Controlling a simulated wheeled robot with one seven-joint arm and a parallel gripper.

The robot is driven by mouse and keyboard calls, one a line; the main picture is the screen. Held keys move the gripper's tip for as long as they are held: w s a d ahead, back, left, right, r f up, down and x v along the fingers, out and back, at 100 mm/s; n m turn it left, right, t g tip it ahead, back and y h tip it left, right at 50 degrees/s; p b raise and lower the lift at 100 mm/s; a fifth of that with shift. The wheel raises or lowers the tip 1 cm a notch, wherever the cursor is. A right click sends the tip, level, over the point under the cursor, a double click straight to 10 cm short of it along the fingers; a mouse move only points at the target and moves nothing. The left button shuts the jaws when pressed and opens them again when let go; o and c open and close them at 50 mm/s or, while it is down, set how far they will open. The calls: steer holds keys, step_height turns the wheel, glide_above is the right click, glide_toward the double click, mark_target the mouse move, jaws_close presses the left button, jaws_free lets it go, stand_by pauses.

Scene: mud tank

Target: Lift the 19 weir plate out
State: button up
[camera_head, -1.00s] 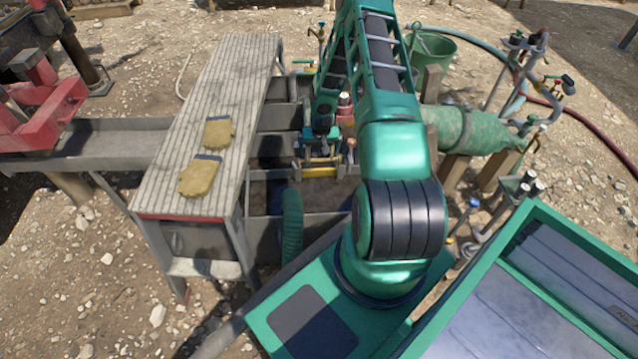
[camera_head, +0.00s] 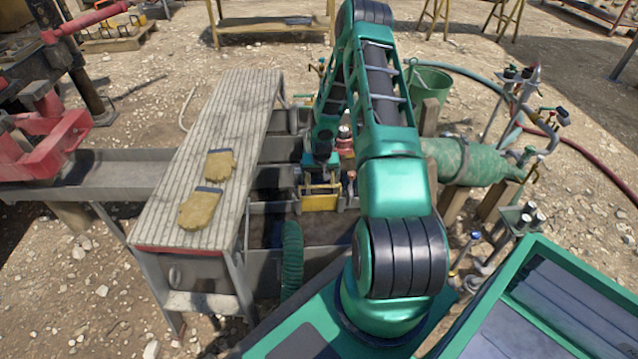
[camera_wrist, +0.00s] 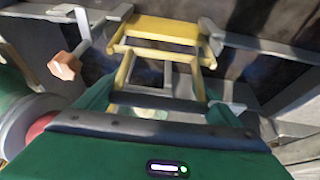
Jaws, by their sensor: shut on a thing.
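The weir plate (camera_head: 320,203) is a yellow-topped plate in the tank, left of my arm in the head view. Its yellow top also shows at the upper middle of the wrist view (camera_wrist: 168,27). No number on it is readable. My gripper (camera_wrist: 163,58) is shut on the plate's handle; in the head view the gripper (camera_head: 320,178) is just above and behind the yellow face. The plate stands between the tank's side walls. How far its lower edge is inside its slots is hidden.
A grey slatted walkway (camera_head: 245,110) with work gloves (camera_head: 203,207) runs along the left. A green ribbed hose (camera_head: 292,258) hangs in the tank. A green cylinder (camera_head: 465,160) and pipe fittings stand at right. An orange-brown knob (camera_wrist: 65,66) is left of the gripper.

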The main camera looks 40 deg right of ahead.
step_height(320, 180, up, 25)
steer(key=shift+f, duration=0.15)
stand_by(0.4)
step_height(320, 180, up, 9)
stand_by(0.7)
steer(key=shift+w, duration=0.1)
